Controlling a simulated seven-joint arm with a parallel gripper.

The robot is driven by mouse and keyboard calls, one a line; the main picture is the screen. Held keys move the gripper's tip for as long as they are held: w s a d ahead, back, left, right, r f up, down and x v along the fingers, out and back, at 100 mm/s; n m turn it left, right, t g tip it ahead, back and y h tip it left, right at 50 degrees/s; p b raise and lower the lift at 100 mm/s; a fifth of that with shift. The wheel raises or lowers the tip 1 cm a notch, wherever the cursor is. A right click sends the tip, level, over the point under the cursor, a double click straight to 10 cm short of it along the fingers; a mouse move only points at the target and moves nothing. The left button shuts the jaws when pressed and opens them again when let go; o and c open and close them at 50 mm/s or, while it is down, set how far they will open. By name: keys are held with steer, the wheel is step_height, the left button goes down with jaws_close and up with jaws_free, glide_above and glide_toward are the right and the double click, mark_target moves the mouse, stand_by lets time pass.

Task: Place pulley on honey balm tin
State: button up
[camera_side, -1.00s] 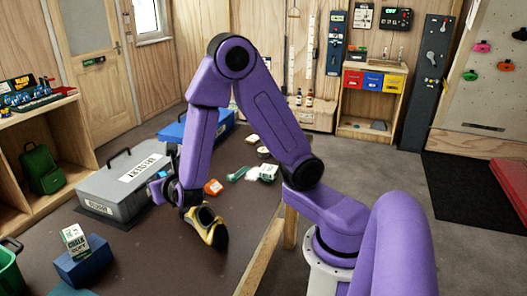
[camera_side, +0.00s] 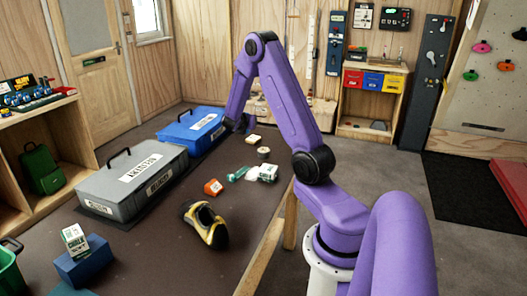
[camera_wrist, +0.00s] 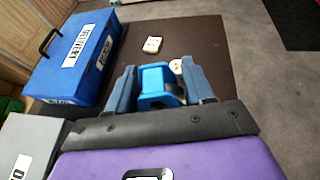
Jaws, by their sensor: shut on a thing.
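My gripper (camera_wrist: 159,76) is shut on the blue pulley (camera_wrist: 155,88), which sits between its two fingers in the wrist view. In the side view my gripper (camera_side: 241,124) is raised above the far part of the table, and the pulley cannot be made out there. A small round tin with a pale top, which looks like the honey balm tin (camera_side: 263,152), stands on the table to the lower right of my gripper. In the wrist view the tin (camera_wrist: 177,66) shows just beyond the pulley, partly hidden by it. Its label is not readable.
A blue case (camera_side: 196,127) and a grey case (camera_side: 132,182) stand along the table's left side. Near the tin lie a pale square block (camera_side: 253,139), a white box (camera_side: 268,172), a green item (camera_side: 238,174) and an orange box (camera_side: 213,187). A black-yellow shoe (camera_side: 205,224) lies nearer.

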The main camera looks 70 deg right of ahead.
steer(key=s+d+m+g, duration=0.2)
steer(key=s+d, duration=0.6)
steer(key=d, duration=0.1)
glide_above(265, 149)
steer(key=f, duration=1.4)
steer(key=shift+d+f, duration=0.15)
steer(key=shift+d, duration=0.05)
steer(key=shift+w+d+f, duration=0.15)
steer(key=shift+f, duration=1.6)
steer(key=shift+f, duration=0.1)
steer(key=o, duration=1.1)
steer(key=shift+c, duration=0.2)
